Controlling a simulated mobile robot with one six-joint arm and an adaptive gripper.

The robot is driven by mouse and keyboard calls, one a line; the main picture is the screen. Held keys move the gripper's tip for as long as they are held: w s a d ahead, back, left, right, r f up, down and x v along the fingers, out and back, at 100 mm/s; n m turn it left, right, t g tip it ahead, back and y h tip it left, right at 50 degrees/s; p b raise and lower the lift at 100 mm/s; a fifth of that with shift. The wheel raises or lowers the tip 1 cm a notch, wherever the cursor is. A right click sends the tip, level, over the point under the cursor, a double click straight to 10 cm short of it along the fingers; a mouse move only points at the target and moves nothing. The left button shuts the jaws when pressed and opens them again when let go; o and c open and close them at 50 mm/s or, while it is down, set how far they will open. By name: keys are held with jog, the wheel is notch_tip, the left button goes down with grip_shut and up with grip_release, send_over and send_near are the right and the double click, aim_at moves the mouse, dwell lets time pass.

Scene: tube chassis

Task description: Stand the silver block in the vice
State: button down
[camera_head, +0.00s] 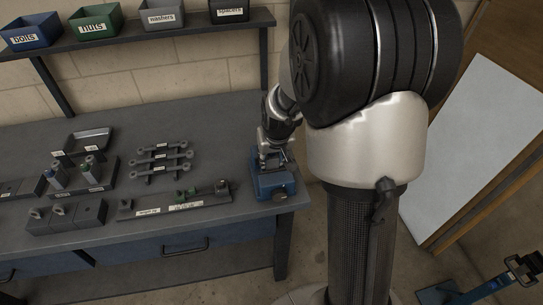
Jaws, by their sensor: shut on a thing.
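The blue vice (268,188) sits at the right front corner of the grey workbench, with its handle end toward the front edge. My gripper (272,157) points down right over the vice's jaws, at the end of my arm reaching in from the right. It is shut on the silver block, which is small and mostly hidden by the fingers in this view. I cannot tell whether the block touches the vice or stands between its jaws.
A rail fixture (175,201) lies left of the vice. Several dark link bars (163,160) lie behind it. A metal tray (90,137) and dark holders (65,215) fill the bench's left. Labelled bins (95,24) stand on the shelf above. The bench's back middle is clear.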

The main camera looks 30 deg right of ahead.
jog(key=shift+r+p, duration=1.05)
jog(key=shift+r, duration=0.55)
jog(key=c, duration=1.1)
grip_release()
jog(key=v, duration=1.2)
